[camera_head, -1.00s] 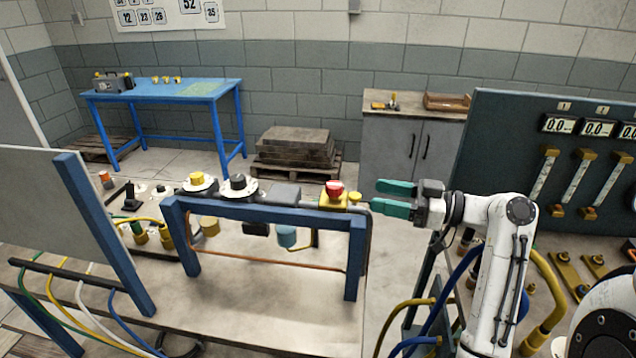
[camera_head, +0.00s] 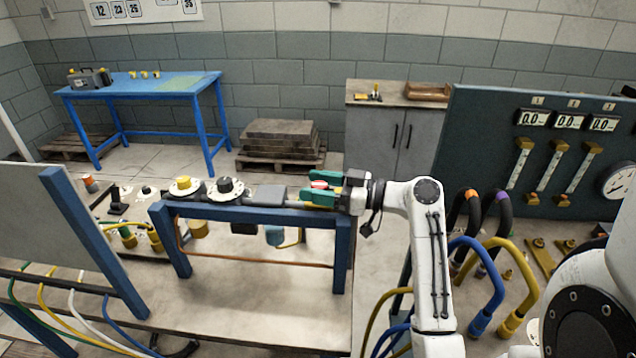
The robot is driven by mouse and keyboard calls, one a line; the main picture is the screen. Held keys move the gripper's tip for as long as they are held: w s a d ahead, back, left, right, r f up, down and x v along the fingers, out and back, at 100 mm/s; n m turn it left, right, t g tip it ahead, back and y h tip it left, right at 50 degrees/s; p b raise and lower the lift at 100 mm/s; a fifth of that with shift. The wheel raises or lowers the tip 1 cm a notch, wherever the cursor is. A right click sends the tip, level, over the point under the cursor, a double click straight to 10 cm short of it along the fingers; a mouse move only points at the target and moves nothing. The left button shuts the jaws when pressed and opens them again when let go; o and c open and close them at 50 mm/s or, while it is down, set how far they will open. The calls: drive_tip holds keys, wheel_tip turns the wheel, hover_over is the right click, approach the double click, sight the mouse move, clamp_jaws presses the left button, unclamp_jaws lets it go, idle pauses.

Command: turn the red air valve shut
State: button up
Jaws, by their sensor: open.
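The red air valve (camera_head: 319,184) sits on top near the right end of a blue pipe stand (camera_head: 250,214). Only part of its red top shows between my teal fingers. My gripper (camera_head: 315,186) reaches in from the right, level, and is open with one finger on the far side of the valve and one on the near side. The near finger hides the valve's lower part. I cannot tell whether the fingers touch it.
On the same stand, left of the valve, are a grey box (camera_head: 270,195), a black knob (camera_head: 226,186) and a yellow knob (camera_head: 184,183). A gauge board (camera_head: 480,150) stands to the right, with thick hoses (camera_head: 490,285) before it. A grey panel stands at the left.

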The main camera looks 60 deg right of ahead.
drive_tip(key=shift+c, duration=0.3)
drive_tip(key=c, duration=0.9)
drive_tip(key=shift+w+a+f+m+h+b, duration=0.1)
drive_tip(key=shift+m+h+b, duration=0.1)
drive_tip(key=shift+m+h, duration=0.35)
drive_tip(key=shift+a+m+h+b, duration=0.1)
drive_tip(key=shift+m+h+b, duration=0.15)
drive_tip(key=shift+h, duration=0.6)
drive_tip(key=shift+d+m+h, duration=0.2)
drive_tip(key=shift+m+h, duration=0.5)
drive_tip(key=shift+h, duration=0.3)
drive_tip(key=o, duration=1)
drive_tip(key=shift+c, duration=0.2)
drive_tip(key=s+b, duration=0.3)
drive_tip(key=s, duration=0.8)
drive_tip(key=shift+a, duration=0.45)
